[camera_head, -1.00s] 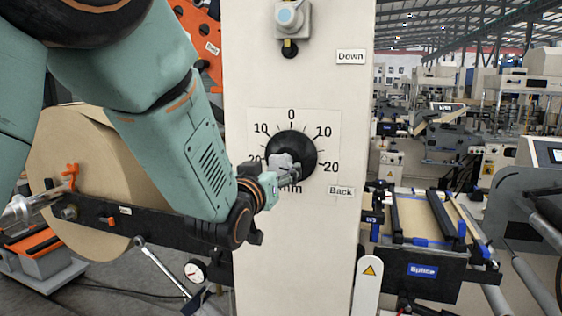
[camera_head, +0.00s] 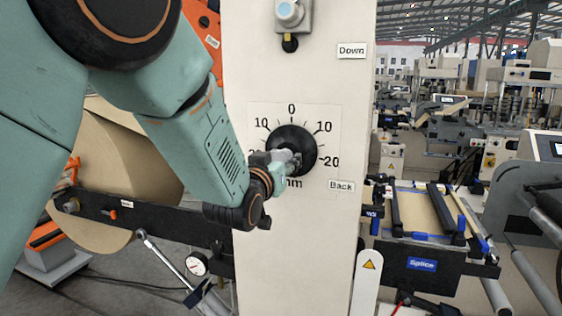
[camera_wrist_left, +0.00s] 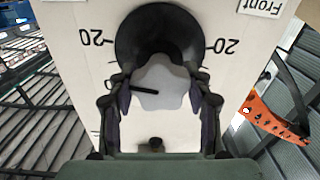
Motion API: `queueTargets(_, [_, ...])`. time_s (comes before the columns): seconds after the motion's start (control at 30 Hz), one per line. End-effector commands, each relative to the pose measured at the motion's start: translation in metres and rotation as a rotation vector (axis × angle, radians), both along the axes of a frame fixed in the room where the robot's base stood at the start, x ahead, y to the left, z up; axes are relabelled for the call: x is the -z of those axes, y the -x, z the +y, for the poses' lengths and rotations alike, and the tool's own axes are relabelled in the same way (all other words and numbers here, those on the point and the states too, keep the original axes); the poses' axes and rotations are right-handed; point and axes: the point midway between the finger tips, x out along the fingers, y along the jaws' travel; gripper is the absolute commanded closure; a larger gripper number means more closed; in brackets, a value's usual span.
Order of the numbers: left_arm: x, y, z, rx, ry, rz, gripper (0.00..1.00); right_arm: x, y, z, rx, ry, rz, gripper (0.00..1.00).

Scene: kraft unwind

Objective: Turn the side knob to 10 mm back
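The side knob (camera_head: 304,145) is a round black dial on the cream post, with a scale marked 0, 10 and 20 to each side. In the left wrist view, its pale grey lobed handle (camera_wrist_left: 160,75) carries a dark line lying nearly sideways. My left gripper (camera_head: 288,160) is at the handle. In the wrist view its two fingers (camera_wrist_left: 163,105) stand on either side of the handle, with narrow gaps; firm contact does not show. In the head view it hides the handle and the dial's lower left. My right gripper is out of view.
A "Back" label (camera_head: 341,186) is right below the dial, and a "Front" label (camera_wrist_left: 262,5) shows in the wrist view. A push button (camera_head: 289,13) is above. A kraft roll (camera_head: 105,185) stands left, a splice table (camera_head: 425,215) right.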

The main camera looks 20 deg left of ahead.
Motion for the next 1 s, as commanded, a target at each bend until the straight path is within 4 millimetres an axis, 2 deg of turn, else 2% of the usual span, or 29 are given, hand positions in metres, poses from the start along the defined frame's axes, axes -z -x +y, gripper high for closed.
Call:
queueTargets(0.07, [0.000, 0.000, 0.000, 0.002, -0.001, 0.000, 0.61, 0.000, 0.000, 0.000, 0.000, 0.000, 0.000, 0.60])
queueTargets(0.3, [0.000, 0.000, 0.000, 0.001, -0.001, -0.001, 0.81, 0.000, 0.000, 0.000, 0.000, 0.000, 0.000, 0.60])
queueTargets(0.67, [0.000, 0.000, 0.000, 0.002, 0.065, 0.001, 0.82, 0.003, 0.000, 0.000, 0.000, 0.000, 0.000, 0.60])
queueTargets(1.0, [0.000, 0.000, 0.000, 0.001, 0.327, 0.007, 0.82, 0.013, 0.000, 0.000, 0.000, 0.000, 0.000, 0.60])
